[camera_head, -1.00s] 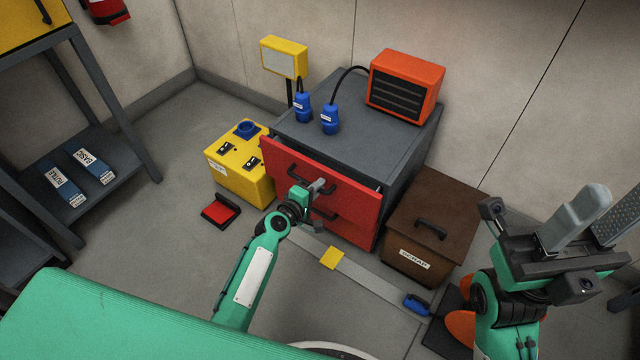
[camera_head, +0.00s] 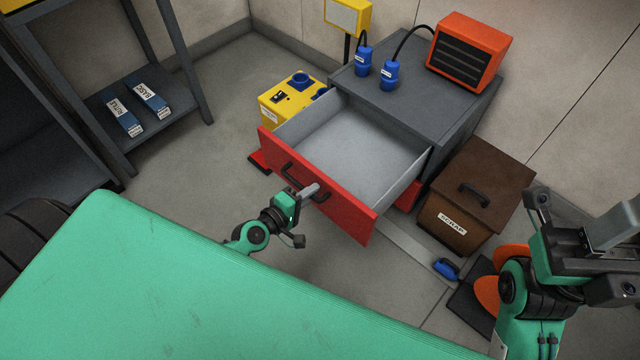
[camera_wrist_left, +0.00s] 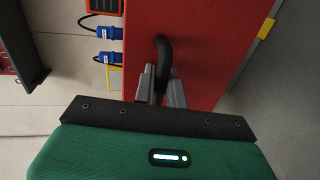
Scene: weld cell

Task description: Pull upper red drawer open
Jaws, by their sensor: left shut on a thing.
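The upper red drawer (camera_head: 340,208) stands far out of the grey cabinet (camera_head: 440,95) in the head view, and its pale grey inside looks empty. Its black handle (camera_head: 290,175) is on the red front. My left gripper (camera_head: 312,191) is shut on this handle. In the left wrist view, the fingers (camera_wrist_left: 161,86) close around the dark curved handle (camera_wrist_left: 163,55) against the red front (camera_wrist_left: 195,50). My right gripper (camera_head: 612,235) is at the right edge, away from the drawer; its fingers are partly cut off. The lower drawer is mostly hidden.
A brown scrap box (camera_head: 480,190) stands close to the cabinet's right side. A yellow box (camera_head: 290,97) stands at its left. An orange heater (camera_head: 468,52) and blue plugs (camera_head: 389,75) are on top. A dark shelf rack (camera_head: 190,70) is at the left.

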